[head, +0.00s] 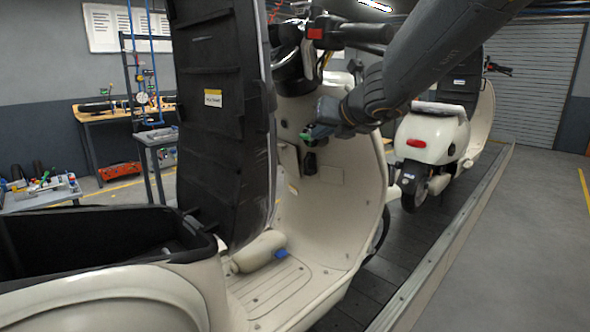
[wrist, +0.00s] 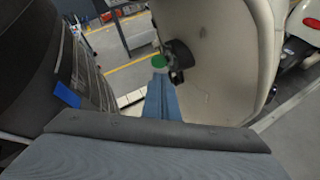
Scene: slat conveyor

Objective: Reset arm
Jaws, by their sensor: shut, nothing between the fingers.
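My gripper (head: 312,132) is at the inner side of the cream front shield (head: 345,190) of the nearest scooter, under its handlebar (head: 345,33). Its blue-grey fingers (wrist: 162,98) are shut and hold nothing. A green-tipped part shows just beyond the fingertips in the wrist view (wrist: 159,62). A black fitting (wrist: 180,55) on the shield is close beside it; I cannot tell whether the fingers touch it. In the head view the black fitting (head: 310,162) sits just below my gripper. My arm reaches in from the upper right.
The scooter's raised black seat (head: 215,110) stands left of my gripper, above an open storage bin (head: 90,240). A second cream scooter (head: 430,140) stands behind on the dark slat conveyor (head: 400,235). Workbenches are at the left. The floor at the right (head: 520,250) is clear.

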